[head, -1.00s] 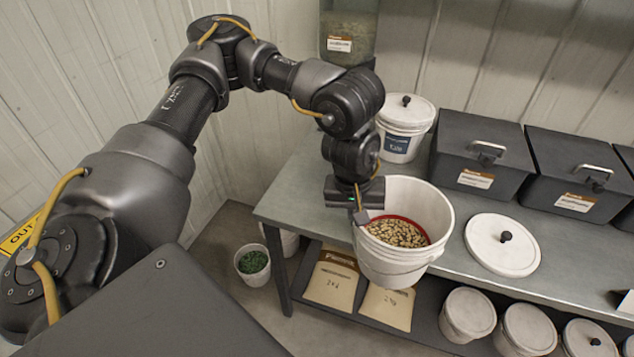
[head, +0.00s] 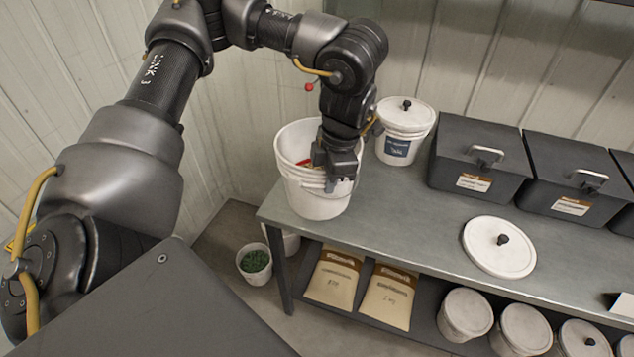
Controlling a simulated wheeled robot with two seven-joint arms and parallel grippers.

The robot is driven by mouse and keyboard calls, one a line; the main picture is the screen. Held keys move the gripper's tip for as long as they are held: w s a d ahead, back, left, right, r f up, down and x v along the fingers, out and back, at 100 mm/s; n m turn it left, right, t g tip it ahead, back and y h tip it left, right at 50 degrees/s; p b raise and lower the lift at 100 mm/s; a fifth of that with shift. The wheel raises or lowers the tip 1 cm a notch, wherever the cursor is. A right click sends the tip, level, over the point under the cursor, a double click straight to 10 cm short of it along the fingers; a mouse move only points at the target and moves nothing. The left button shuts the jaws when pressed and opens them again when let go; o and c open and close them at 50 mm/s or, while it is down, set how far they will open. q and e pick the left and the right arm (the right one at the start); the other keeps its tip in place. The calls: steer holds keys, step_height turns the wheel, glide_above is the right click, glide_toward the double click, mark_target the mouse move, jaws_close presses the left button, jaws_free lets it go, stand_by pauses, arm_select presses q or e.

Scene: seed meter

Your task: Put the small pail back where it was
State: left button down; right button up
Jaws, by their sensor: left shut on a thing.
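A white pail (head: 312,200) is at the left end of the grey bench (head: 395,215). A bit of red shows inside it; the rest of its contents is hidden by the wall and my gripper. My left gripper (head: 334,180) is shut on the pail's wall at its right front side. The pail looks nearly upright; I cannot tell whether its base touches the bench top. My right gripper is not in view.
A lidded white bucket (head: 397,150) and black bins (head: 475,165) stand along the wall. A loose white lid (head: 485,258) lies on the bench. The mid-bench is clear. Below are paper bags (head: 333,278), lidded buckets (head: 467,312) and a floor bucket of green pieces (head: 254,263).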

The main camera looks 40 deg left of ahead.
arm_select(q)
steer(key=shift+a+r+n, duration=0.3)
steer(key=shift+r+n, duration=0.15)
steer(key=shift+n, duration=0.55)
steer(key=shift+w+a, duration=0.1)
steer(key=shift+w, duration=0.1)
steer(key=w+a+f+p, duration=0.1)
steer(key=w+a+f, duration=0.1)
steer(key=w+f, duration=0.1)
steer(key=w+a+f+p, duration=0.2)
steer(key=w, duration=0.2)
steer(key=w+a+f+p, duration=0.1)
steer(key=w+a+f, duration=0.1)
steer(key=w+f, duration=0.1)
steer(key=shift+w+a+f, duration=0.3)
steer(key=shift+a, duration=0.1)
steer(key=shift+w+a+f, duration=0.15)
steer(key=shift+w+f, duration=0.05)
steer(key=shift+f, duration=0.2)
steer(key=shift+w+a+f+p, duration=0.1)
steer(key=shift+f+p, duration=0.05)
steer(key=shift+p, duration=0.25)
steer(key=shift+w+a+f+p, duration=0.15)
steer(key=shift+f+p, duration=0.3)
steer(key=shift+f, duration=1.25)
